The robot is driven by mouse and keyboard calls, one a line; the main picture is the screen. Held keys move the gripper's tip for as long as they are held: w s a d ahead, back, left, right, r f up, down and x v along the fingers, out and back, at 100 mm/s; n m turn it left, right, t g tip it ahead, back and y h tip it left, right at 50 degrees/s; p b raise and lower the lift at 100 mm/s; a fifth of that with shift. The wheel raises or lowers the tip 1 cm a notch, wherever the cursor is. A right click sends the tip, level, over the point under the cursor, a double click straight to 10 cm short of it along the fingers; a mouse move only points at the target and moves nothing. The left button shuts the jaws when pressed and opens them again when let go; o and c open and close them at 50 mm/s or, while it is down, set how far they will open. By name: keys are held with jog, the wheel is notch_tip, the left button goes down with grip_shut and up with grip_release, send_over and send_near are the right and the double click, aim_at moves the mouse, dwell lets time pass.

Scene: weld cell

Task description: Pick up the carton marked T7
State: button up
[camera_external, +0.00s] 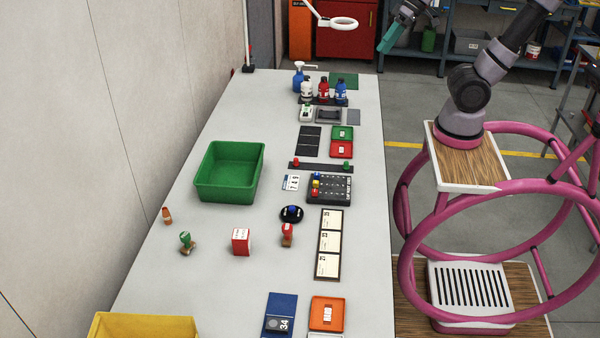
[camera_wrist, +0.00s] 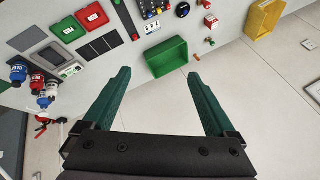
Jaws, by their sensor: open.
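A small red carton (camera_external: 241,242) with a white label on top stands on the grey bench, between a green-topped stamp (camera_external: 186,240) and a red-topped stamp (camera_external: 287,232). Its label is too small to read. In the wrist view the carton (camera_wrist: 211,21) is small, near the top, right of the green bin. My gripper (camera_external: 391,36) is at the top of the external view, beyond the bench's right edge and far from the carton. In the wrist view its two green fingers (camera_wrist: 158,73) are spread wide with nothing between them.
A green bin (camera_external: 206,191) stands left on the bench, a yellow bin (camera_external: 130,327) at the near left corner. A small orange item (camera_external: 167,215) stands left of the stamps. Bottles (camera_external: 323,90), a keypad (camera_external: 329,188) and trays line the right side. A wall borders the left.

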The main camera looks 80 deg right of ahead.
jog(key=w+a+f+m+g+y, duration=0.2)
jog(key=w+a+f, duration=0.2)
jog(key=w+a, duration=0.6)
jog(key=w+a+f+m+g+y, duration=0.3)
jog(key=w+a+f, duration=0.25)
jog(key=w, duration=0.95)
jog(key=w+a+f+m+g+y, duration=0.2)
jog(key=w+a+f+m, duration=0.1)
jog(key=w+a+f, duration=0.75)
jog(key=m+y, duration=0.4)
send_near(240, 234)
jog(key=d, duration=0.1)
jog(key=shift+s+a+f, duration=0.25)
jog(key=shift+a+f, duration=0.2)
jog(key=x, duration=0.4)
jog(key=shift+a+f, duration=0.1)
jog(key=shift+a, duration=0.2)
jog(key=x, duration=0.5)
jog(key=shift+w+a+f, duration=0.1)
jog(key=shift+w, duration=0.05)
grip_shut()
